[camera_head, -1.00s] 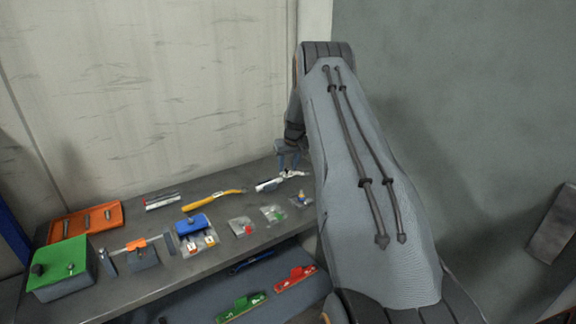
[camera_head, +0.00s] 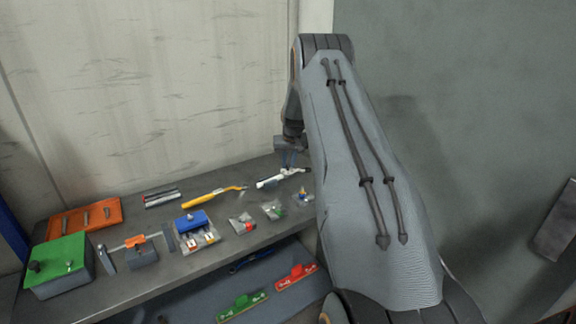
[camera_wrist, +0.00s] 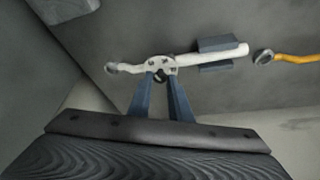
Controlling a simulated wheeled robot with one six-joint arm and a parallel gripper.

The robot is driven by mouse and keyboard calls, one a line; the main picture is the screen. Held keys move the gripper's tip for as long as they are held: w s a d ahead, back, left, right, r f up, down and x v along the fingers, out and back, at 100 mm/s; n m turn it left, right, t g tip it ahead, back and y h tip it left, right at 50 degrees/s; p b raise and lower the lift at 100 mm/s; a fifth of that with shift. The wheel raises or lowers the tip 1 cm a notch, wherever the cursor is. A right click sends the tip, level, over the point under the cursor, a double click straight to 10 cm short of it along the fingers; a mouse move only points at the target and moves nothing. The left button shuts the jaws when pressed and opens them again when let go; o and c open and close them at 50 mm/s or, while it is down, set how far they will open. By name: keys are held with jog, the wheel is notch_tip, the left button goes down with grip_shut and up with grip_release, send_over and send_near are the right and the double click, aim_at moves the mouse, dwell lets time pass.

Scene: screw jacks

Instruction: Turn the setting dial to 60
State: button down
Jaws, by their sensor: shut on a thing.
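A white wrench-like tool (camera_wrist: 205,59) with a round head lies along the back right of the bench, and it also shows in the head view (camera_head: 268,183). In the head view my gripper (camera_head: 289,164) points down over the tool, partly covered by my arm.
A grey block (camera_wrist: 221,55) sits against the white tool's handle. A yellow-handled tool (camera_head: 208,197) lies to its left. Small bags (camera_head: 273,210), a blue-topped box (camera_head: 194,222), a green box (camera_head: 58,262) and an orange tray (camera_head: 85,217) stand along the bench.

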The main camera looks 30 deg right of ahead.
aim_at(281, 176)
jog(key=m+b, duration=0.2)
jog(key=m+h+b, duration=0.1)
jog(key=m+b, duration=0.1)
jog(key=b, duration=0.1)
jog(key=m+g+h+b, duration=0.1)
jog(key=m+b, duration=0.1)
jog(key=b, duration=0.1)
jog(key=shift+w+a+f, duration=0.2)
jog(key=shift+w+a, duration=0.05)
jog(key=shift+w, duration=0.1)
jog(key=m+g+b, duration=0.1)
jog(key=m+b, duration=0.1)
jog(key=b, duration=0.1)
jog(key=m+b, duration=0.2)
jog(key=shift+w+a+r+g+h+b, duration=0.1)
jog(key=shift+r+g+h+b, duration=0.1)
jog(key=shift+g+h+b, duration=0.15)
jog(key=shift+m, duration=0.3)
jog(key=c, duration=1.6)
grip_release()
jog(key=shift+b+v, duration=0.65)
jog(key=shift+v, duration=3.35)
